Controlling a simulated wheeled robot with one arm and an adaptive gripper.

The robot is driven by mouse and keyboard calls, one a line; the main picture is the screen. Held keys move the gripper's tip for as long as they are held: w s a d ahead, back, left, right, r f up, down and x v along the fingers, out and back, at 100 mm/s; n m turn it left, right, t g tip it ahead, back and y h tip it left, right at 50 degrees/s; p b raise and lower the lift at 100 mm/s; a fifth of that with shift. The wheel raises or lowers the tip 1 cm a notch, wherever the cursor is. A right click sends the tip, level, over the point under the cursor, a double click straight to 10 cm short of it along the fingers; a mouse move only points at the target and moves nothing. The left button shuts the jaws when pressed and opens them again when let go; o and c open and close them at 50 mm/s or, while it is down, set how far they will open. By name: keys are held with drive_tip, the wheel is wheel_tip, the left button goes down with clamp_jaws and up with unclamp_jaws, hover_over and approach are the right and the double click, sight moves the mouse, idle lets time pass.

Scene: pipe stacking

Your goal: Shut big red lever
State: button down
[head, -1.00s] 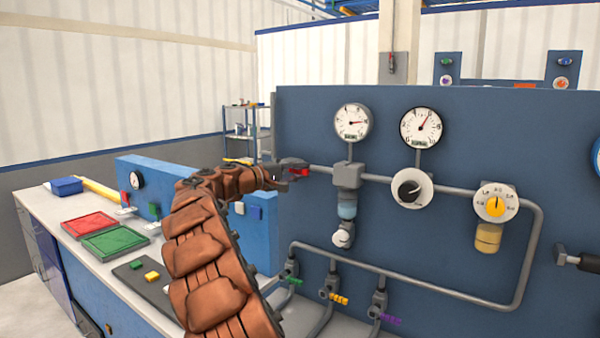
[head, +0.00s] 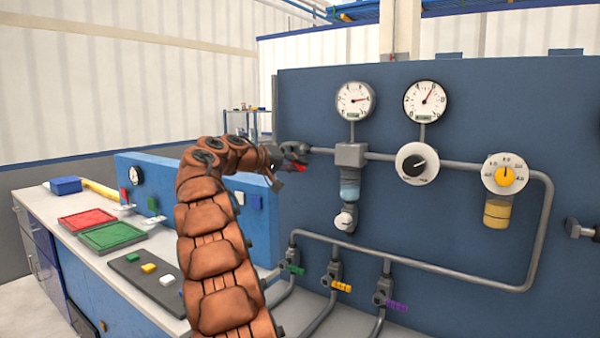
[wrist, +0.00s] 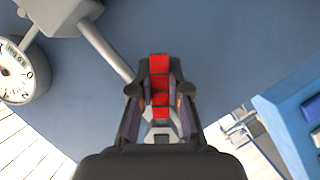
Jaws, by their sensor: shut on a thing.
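The big red lever (head: 296,166) sits at the left end of the upper grey pipe on the blue panel. In the wrist view the red lever (wrist: 159,82) stands between my gripper's two dark fingers. My gripper (head: 288,160) is shut on it; it also shows in the wrist view (wrist: 160,100). In the head view the fingers partly cover the lever, and the valve body behind it is mostly hidden.
The blue panel (head: 480,120) carries two round gauges (head: 355,101), a black knob and a yellow knob. Green, yellow and purple small levers (head: 340,286) sit on lower pipes. A bench with red and green trays (head: 112,236) is at left.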

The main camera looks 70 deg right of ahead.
drive_tip(key=shift+w+d+f+m+t+b, duration=0.1)
drive_tip(key=shift+w+f+m+t+b, duration=0.25)
drive_tip(key=shift+f+m+b, duration=0.3)
drive_tip(key=shift+w+f+m+t+b, duration=0.1)
drive_tip(key=shift+w+m+t+b, duration=0.4)
drive_tip(key=shift+m, duration=0.45)
drive_tip(key=shift+w+d+t+y, duration=0.1)
drive_tip(key=shift+t+y, duration=0.15)
drive_tip(key=shift+y, duration=0.05)
drive_tip(key=shift+w+f+m, duration=0.15)
drive_tip(key=shift+w+m, duration=0.15)
drive_tip(key=shift+m, duration=0.1)
drive_tip(key=shift+d+f+m+t, duration=0.1)
drive_tip(key=shift+m+t, duration=0.2)
drive_tip(key=shift+w+m+t, duration=0.4)
drive_tip(key=shift+w+m, duration=0.1)
drive_tip(key=shift+m, duration=0.1)
drive_tip(key=shift+w+d+f+m+t, duration=0.1)
drive_tip(key=shift+w+d+m+t, duration=0.1)
drive_tip(key=shift+w+m+t, duration=0.5)
drive_tip(key=shift+s, duration=0.1)
